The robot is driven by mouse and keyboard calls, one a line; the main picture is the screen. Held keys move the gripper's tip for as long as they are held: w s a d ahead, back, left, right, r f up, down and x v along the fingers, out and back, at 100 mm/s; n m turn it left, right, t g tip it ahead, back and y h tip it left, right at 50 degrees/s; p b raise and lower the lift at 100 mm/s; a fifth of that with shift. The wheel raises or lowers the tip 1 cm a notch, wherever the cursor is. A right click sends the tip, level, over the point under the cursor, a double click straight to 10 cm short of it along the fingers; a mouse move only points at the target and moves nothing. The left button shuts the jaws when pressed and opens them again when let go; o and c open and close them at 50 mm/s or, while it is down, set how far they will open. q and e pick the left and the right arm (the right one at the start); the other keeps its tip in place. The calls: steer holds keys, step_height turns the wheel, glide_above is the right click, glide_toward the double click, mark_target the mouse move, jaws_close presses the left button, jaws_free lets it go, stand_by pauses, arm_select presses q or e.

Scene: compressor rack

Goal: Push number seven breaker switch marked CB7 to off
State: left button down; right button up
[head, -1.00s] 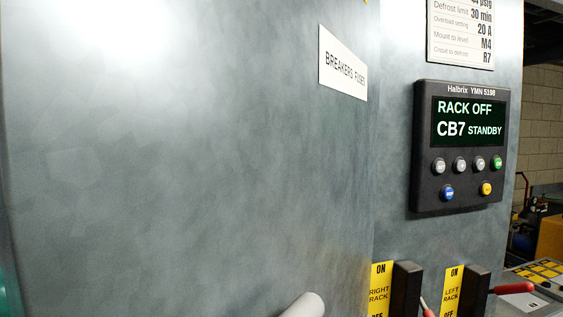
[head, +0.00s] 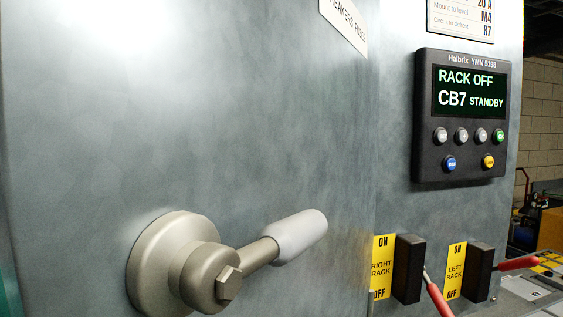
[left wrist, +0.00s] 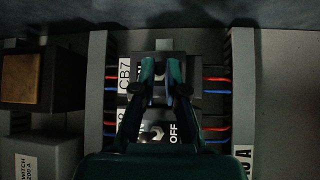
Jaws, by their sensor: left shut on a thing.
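In the left wrist view, a dark breaker with a white CB7 label (left wrist: 125,75) sits in a row of breakers. My left gripper (left wrist: 160,68) has its two green fingers close together over this breaker, shut on its small switch (left wrist: 159,82), which the fingers partly hide. Just below is another breaker with a metal toggle and an OFF marking (left wrist: 173,133); its label is mostly covered. The switch's exact position is hard to read in the dim light. Neither gripper shows in the head view, and my right gripper is out of sight.
A grey door with a large lever handle (head: 297,237) fills the head view's left. A control panel (head: 464,117) reads RACK OFF, CB7 STANDBY. Right rack (head: 408,270) and left rack (head: 478,272) switches sit below. Trunking (left wrist: 243,75) and red and blue wires flank the breakers.

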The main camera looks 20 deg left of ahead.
arm_select(q)
steer(key=m+t+b, duration=0.1)
steer(key=b, duration=0.1)
steer(key=f+m+t+h+b, duration=0.1)
steer(key=m+b, duration=0.1)
steer(key=b, duration=0.1)
steer(key=shift+w+h, duration=0.15)
steer(key=shift+h, duration=0.15)
steer(key=c, duration=1.2)
jaws_free()
steer(key=shift+s+a, duration=0.15)
steer(key=shift+s, duration=0.05)
steer(key=v, duration=1.1)
steer(key=shift+s+f, duration=0.25)
